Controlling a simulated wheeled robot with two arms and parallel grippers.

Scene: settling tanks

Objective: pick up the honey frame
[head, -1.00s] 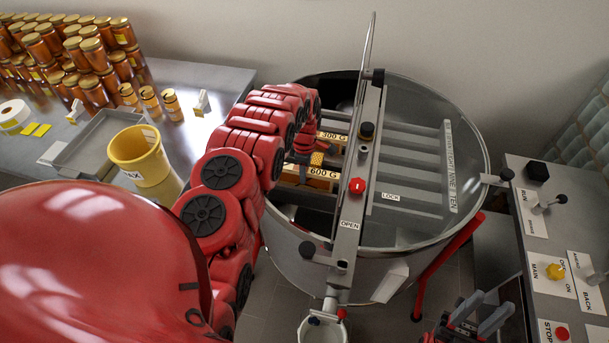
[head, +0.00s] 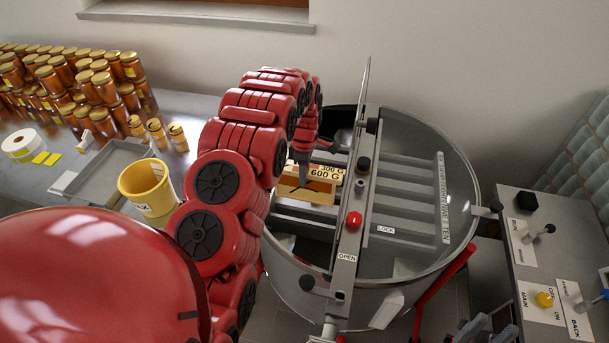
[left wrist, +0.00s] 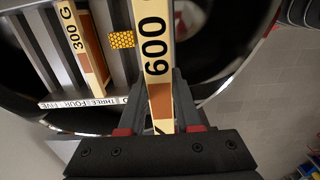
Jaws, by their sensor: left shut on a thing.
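The honey frame (head: 306,192), a pale wooden frame marked 600 G, is held by my left gripper (head: 303,165) at the left half of the extractor drum. In the left wrist view the frame's top bar (left wrist: 156,60) stands between the jaws of my left gripper (left wrist: 158,125), which are shut on it. A second wooden frame (left wrist: 86,45), marked 300 G, sits in the drum's slots to the left of it. In the head view its label shows just above the 600 G label. My right gripper (head: 488,326) is at the bottom edge, partly cut off, its fingers apart with nothing seen between them.
The round steel drum (head: 460,170) has a crossbar (head: 357,200) with a red knob beside my left gripper. A clear lid covers its right half. A control panel (head: 535,255) stands right. A yellow bucket (head: 148,188), tray and honey jars are on the left bench.

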